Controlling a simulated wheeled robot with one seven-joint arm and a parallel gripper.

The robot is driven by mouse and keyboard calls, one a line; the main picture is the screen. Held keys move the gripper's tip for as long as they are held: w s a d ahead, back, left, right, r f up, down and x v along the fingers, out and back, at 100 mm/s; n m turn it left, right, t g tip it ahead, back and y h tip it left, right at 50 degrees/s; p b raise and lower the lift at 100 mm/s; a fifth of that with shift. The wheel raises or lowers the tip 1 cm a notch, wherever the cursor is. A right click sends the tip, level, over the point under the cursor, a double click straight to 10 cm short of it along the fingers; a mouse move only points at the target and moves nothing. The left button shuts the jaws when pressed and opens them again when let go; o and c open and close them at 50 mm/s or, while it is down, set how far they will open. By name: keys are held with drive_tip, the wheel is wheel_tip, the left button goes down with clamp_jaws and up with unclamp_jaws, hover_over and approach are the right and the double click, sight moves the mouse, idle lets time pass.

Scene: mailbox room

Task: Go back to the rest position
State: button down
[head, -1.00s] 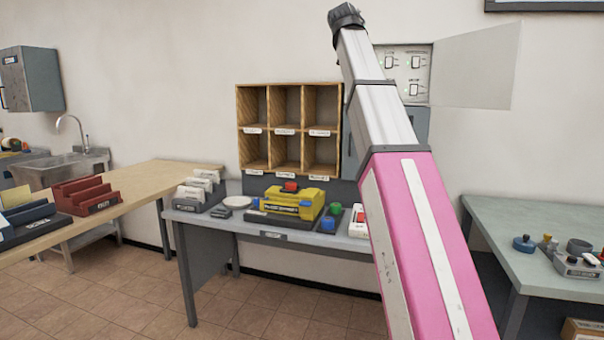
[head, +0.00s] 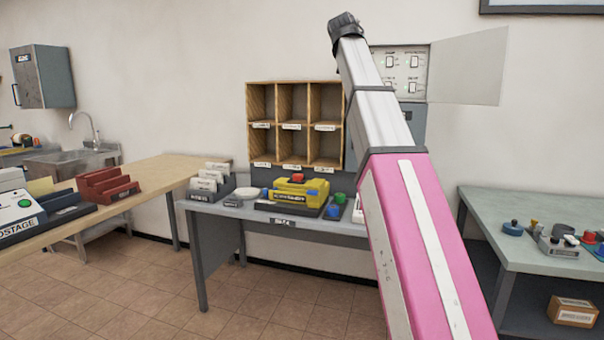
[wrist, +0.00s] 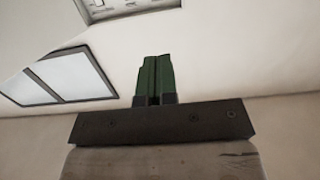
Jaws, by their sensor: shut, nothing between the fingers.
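My gripper (wrist: 155,80) shows in the wrist view, its two green fingers shut together with nothing between them. It is raised in the air and points toward bare wall. In the head view my arm stands up in front of the camera, with the pink link low and the white links rising toward the top. The fingers cannot be made out in the head view.
A grey table (head: 340,231) with a yellow machine (head: 300,193) stands ahead under a wooden pigeonhole shelf (head: 250,103). An open panel box (head: 398,70) is on the wall. A wooden counter (head: 150,178) is left, another table (head: 500,208) right. The floor at front left is clear.

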wheel_tip(320, 180, down, 53)
drive_tip(key=d+n+g+y, duration=0.2)
drive_tip(key=g+y, duration=0.1)
drive_tip(key=g, duration=0.5)
drive_tip(key=s+f+g, duration=0.2)
drive_tip(key=s+f, duration=0.7)
drive_tip(key=f, duration=0.3)
drive_tip(key=s+f+n+g+y, duration=0.1)
drive_tip(key=s+f+g, duration=0.2)
drive_tip(key=s+f, duration=0.6)
drive_tip(key=s+f+g+y, duration=0.1)
drive_tip(key=s+f+g, duration=0.2)
drive_tip(key=s+f, duration=0.6)
wheel_tip(320, 180, down, 6)
drive_tip(key=shift+s+d+f, duration=0.1)
drive_tip(key=shift+s+d, duration=0.15)
drive_tip(key=shift+w, duration=0.1)
